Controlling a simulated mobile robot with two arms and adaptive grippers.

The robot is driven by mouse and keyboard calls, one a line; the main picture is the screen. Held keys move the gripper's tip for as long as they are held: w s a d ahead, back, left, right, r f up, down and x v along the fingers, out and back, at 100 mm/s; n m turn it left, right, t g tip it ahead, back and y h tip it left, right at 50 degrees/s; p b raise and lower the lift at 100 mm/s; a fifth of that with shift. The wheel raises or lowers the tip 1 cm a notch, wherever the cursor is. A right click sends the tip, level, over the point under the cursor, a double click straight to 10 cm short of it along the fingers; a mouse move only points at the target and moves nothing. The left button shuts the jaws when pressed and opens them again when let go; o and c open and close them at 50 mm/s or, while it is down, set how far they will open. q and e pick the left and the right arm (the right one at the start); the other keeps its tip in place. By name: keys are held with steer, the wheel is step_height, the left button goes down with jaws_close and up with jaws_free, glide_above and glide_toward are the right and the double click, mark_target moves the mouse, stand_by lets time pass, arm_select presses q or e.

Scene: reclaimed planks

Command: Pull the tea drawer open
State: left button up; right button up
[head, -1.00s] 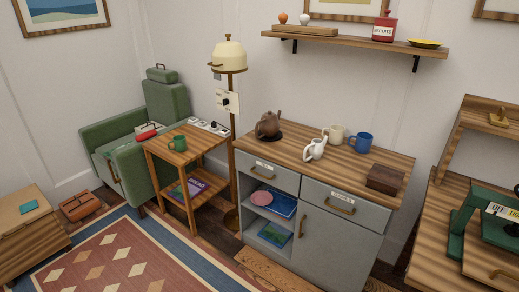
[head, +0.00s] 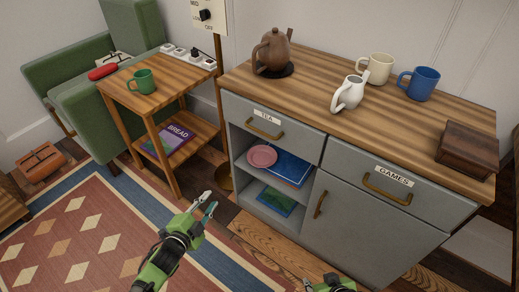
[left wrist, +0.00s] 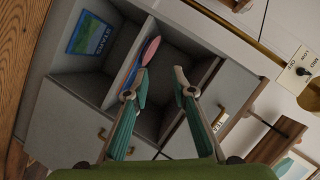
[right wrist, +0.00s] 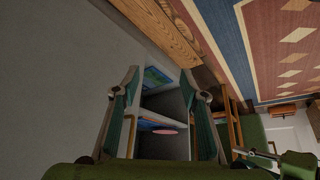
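The tea drawer (head: 281,132) is the grey upper-left drawer of the cabinet, with a TEA label and a brass handle (head: 264,129). It is closed, its front level with the cabinet face. My left gripper (head: 208,203) is open and empty, in front of and below the drawer, apart from the handle. In the left wrist view its spread fingers (left wrist: 160,78) face the open shelves, with the TEA label (left wrist: 220,117) to the right. My right gripper (right wrist: 168,88) is open and empty in the right wrist view; only its top shows at the head view's bottom edge.
The cabinet top (head: 318,112) holds a brown teapot (head: 271,52), white jug (head: 349,93), two mugs and a wooden box (head: 468,151). The games drawer (head: 398,184) is closed at right. A side table (head: 165,82) stands left.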

arm_select(q)
steer(key=w+d+r+m+t+h+b, duration=0.25)
steer(key=d+r+m+b, duration=0.2)
steer(key=r, duration=0.35)
steer(key=m+h+b, duration=0.3)
steer(key=m+h, duration=0.2)
glide_toward(259, 132)
steer(key=shift+b+x, duration=1)
steer(key=shift+x, duration=4.25)
arm_select(e)
steer(key=w+a+r+t+y, duration=0.1)
steer(key=w+r+t, duration=0.3)
steer(key=r, duration=0.7)
steer(key=w+a+r+t+y, duration=0.1)
steer(key=w+r+t, duration=0.3)
steer(key=r, duration=0.7)
steer(key=shift+w+a+t, duration=0.3)
steer(key=shift+w+a, duration=0.6)
arm_select(q)
steer(key=shift+f, duration=0.2)
steer(key=shift+a, duration=0.1)
jaws_close()
